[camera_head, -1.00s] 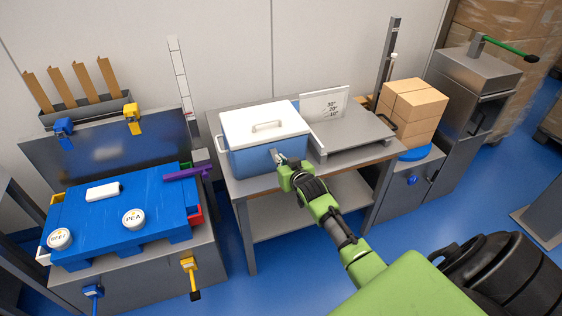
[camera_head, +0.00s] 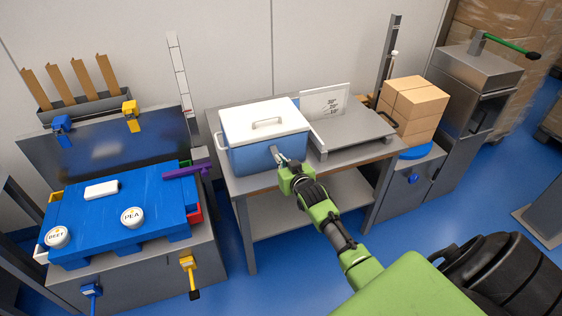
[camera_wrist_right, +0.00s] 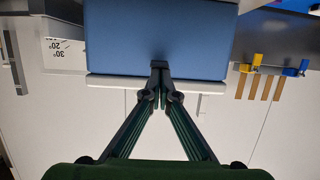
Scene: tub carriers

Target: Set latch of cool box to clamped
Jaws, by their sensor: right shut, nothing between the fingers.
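The cool box (camera_head: 264,153), with a blue body and a white lid, stands on the grey table's left part, its lid down. My right gripper (camera_head: 280,157) is at the upper front face of the box, fingers shut and empty. In the right wrist view, which is upside down, the closed fingertips (camera_wrist_right: 159,66) overlap the blue front (camera_wrist_right: 158,38) close to the white lid rim (camera_wrist_right: 110,82). I cannot tell if they touch it. The latch is not clearly visible; the fingers probably cover it, so its position cannot be told. My left gripper is not in view.
A grey platform (camera_head: 352,133) with an angle-marked plate (camera_head: 325,104) is right of the box. Cartons (camera_head: 412,105) stand further right. A blue slatted platform (camera_head: 150,208) with two white round tubs is at left. The floor in front of the table is clear.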

